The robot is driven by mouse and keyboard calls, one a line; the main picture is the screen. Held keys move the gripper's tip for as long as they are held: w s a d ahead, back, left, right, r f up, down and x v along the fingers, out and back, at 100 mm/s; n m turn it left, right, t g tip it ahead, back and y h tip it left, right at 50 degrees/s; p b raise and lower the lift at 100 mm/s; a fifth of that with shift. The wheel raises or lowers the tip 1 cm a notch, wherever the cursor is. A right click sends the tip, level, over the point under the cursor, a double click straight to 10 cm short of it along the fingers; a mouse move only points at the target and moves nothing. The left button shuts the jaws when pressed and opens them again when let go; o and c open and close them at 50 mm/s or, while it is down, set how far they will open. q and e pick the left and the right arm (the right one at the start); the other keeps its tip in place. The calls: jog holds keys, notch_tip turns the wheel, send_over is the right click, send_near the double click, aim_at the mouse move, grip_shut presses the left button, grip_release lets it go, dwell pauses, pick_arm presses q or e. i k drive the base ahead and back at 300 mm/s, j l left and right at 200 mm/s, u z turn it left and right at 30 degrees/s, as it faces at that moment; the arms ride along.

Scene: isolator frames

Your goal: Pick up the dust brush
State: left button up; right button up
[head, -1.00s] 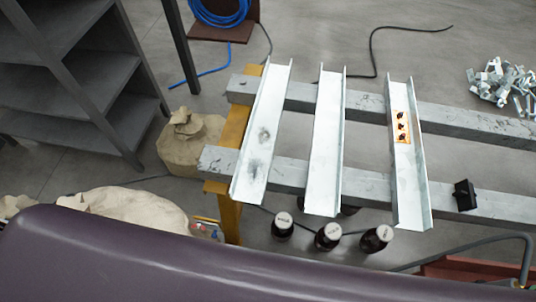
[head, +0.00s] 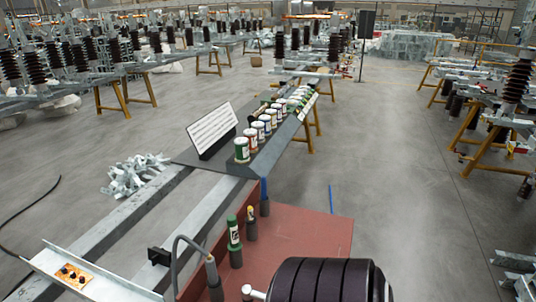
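I cannot make out a dust brush for certain in the head view. A red board (head: 300,240) at the bottom centre carries several upright slim items. Among them are a green-and-white one (head: 234,234) and a dark one with a yellow top (head: 251,222). A blue-topped one (head: 264,196) stands behind them. I cannot tell whether any of these is a brush. Neither my left nor my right gripper is in view.
A dark tabletop (head: 205,166) holds a white sign (head: 213,127) and rows of cans (head: 242,150). Metal rails (head: 120,215) run at left, near scattered metal brackets (head: 135,175). A black ribbed cylinder (head: 330,282) fills the bottom right. Open floor (head: 410,200) lies right of the board.

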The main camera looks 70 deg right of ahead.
aim_at(264, 181)
jog(key=i+j+z, duration=0.1)
jog(key=i+z, duration=0.4)
jog(key=z, duration=1.8)
